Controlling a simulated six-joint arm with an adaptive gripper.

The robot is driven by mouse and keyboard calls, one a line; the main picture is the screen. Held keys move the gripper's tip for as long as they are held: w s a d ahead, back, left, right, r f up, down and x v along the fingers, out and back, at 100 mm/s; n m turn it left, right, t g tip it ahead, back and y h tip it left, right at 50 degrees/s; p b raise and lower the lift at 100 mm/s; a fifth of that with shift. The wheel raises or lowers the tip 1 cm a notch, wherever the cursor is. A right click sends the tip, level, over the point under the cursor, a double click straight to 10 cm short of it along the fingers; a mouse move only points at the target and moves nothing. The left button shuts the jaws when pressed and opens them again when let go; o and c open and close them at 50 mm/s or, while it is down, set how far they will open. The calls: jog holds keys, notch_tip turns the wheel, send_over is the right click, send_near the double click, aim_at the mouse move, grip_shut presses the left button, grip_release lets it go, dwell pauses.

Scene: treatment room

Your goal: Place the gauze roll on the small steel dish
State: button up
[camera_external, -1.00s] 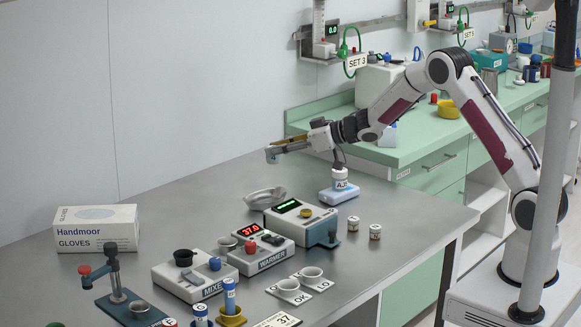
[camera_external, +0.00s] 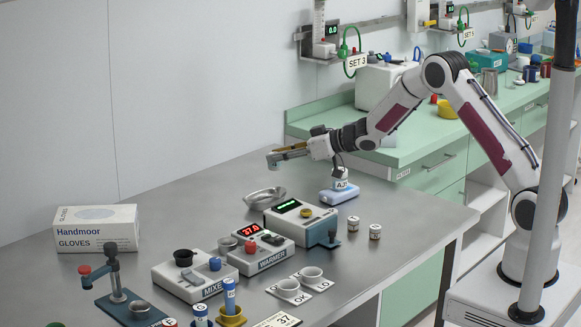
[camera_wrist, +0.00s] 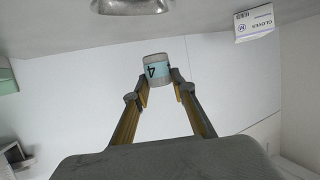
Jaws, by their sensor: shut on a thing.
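My gripper (camera_external: 279,155) is over the back part of the steel table, left of the arm, and points left. In the wrist view its two fingers (camera_wrist: 160,80) are shut on a small pale roll, the gauze roll (camera_wrist: 157,68), with a blue-green band and a dark mark. The roll is clear of the table. A shallow steel dish (camera_external: 264,197) stands on the table, below the gripper in the external picture. Part of a steel dish also shows at the top edge of the wrist view (camera_wrist: 132,6).
A glove box (camera_external: 97,229) stands at the left. The warmer (camera_external: 262,252), the mixer (camera_external: 195,276) and another device (camera_external: 301,222) stand in front of the dish. A labelled jar on a blue base (camera_external: 339,192) is to its right. The table behind the dish is bare.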

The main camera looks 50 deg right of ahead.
aim_at(280, 168)
jog(key=shift+f, duration=2)
jog(key=shift+f, duration=1.9)
jog(key=shift+f, duration=0.6)
jog(key=o, duration=0.8)
jog(key=shift+r, duration=0.7)
jog(key=shift+v, duration=6.05)
